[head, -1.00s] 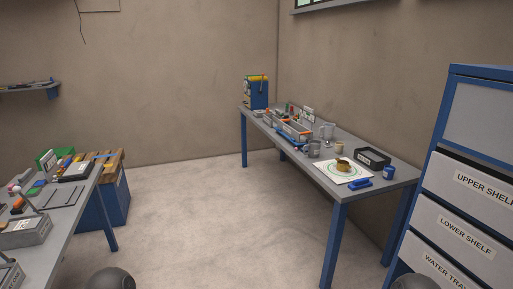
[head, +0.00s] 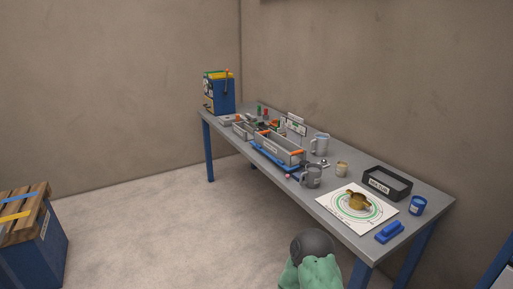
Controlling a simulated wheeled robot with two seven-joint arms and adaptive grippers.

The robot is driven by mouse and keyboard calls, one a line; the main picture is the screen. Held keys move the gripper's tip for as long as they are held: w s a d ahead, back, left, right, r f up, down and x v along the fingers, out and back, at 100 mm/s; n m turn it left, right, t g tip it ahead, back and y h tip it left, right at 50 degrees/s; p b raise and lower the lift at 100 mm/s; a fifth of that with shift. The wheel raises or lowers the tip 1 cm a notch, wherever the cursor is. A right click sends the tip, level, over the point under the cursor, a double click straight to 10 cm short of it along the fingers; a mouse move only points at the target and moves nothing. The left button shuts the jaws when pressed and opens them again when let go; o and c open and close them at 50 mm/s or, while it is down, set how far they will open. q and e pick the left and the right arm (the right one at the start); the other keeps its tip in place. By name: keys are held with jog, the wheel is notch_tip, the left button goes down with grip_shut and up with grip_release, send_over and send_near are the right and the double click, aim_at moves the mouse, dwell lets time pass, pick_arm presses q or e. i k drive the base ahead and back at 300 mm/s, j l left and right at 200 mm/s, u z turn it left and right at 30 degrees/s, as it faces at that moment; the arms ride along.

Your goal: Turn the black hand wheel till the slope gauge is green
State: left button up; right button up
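I cannot make out a black hand wheel or a slope gauge for certain in the head view. A blue machine (head: 218,93) with a yellow top and a dark lever with an orange tip stands at the far left end of the grey table (head: 345,230). A rounded dark and green part, seemingly of my own arm, shows at the bottom centre. Neither gripper's fingers are in view.
Floor between is clear.

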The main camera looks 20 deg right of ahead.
aim_at(302, 162)
jog(key=i+z, duration=0.4)
jog(key=i+j+z, duration=0.2)
jog(key=z, duration=0.25)
jog(key=i+j+z, duration=0.65)
jog(key=z, duration=0.2)
